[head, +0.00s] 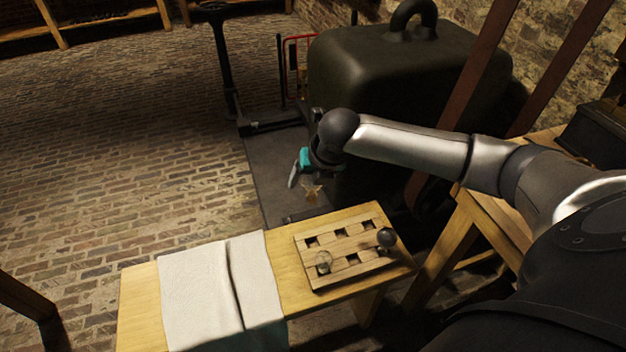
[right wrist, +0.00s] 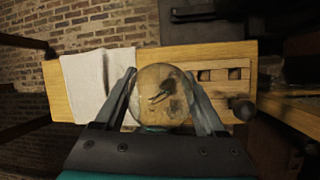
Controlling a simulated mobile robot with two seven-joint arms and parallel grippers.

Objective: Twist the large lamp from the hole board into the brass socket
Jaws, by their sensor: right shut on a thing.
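My right gripper (head: 303,183) is at the end of the arm reaching in from the right, above and beyond the bench's far edge. In the right wrist view its two fingers (right wrist: 160,100) are shut on a round, amber-tinted glass lamp (right wrist: 150,78), with dark parts showing through the glass. The wooden hole board (head: 345,262) lies on the right part of the bench, with several square holes. A small clear glass lamp (head: 323,262) stands at its front left. A dark round-topped piece (head: 386,237) stands at its right end. I cannot make out the brass socket. My left gripper is not in view.
The wooden bench (head: 137,310) has a white cloth (head: 200,290) draped over its left part. A wooden frame (head: 445,240) stands at the right. The brick floor at the left is open.

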